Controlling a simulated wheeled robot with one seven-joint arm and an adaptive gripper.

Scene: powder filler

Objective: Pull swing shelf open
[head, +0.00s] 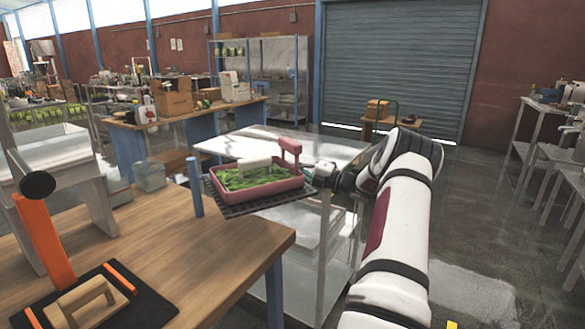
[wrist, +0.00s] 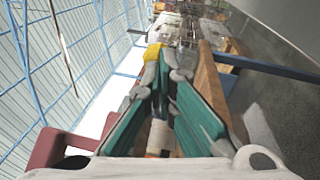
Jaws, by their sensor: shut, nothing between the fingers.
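The swing shelf (head: 262,203) is a dark perforated plate beside a blue post (head: 195,187), level with the wooden bench's right end. It carries a pink tray (head: 272,194) with green contents, a white roll-like piece and a raised pink handle. My gripper (head: 318,174) is at the shelf's right end, close to the tray. Whether it touches the shelf cannot be told. In the wrist view the teal-padded fingers of my gripper (wrist: 160,57) come together at the tips and hold nothing. A pink part, apparently of the tray (wrist: 62,148), shows at the left there.
The wooden bench (head: 170,235) fills the left foreground, with an orange-handled press (head: 45,240) and a wooden handle block (head: 85,303). A metal table (head: 335,148) stands behind and under my gripper. Open floor (head: 475,220) lies to the right.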

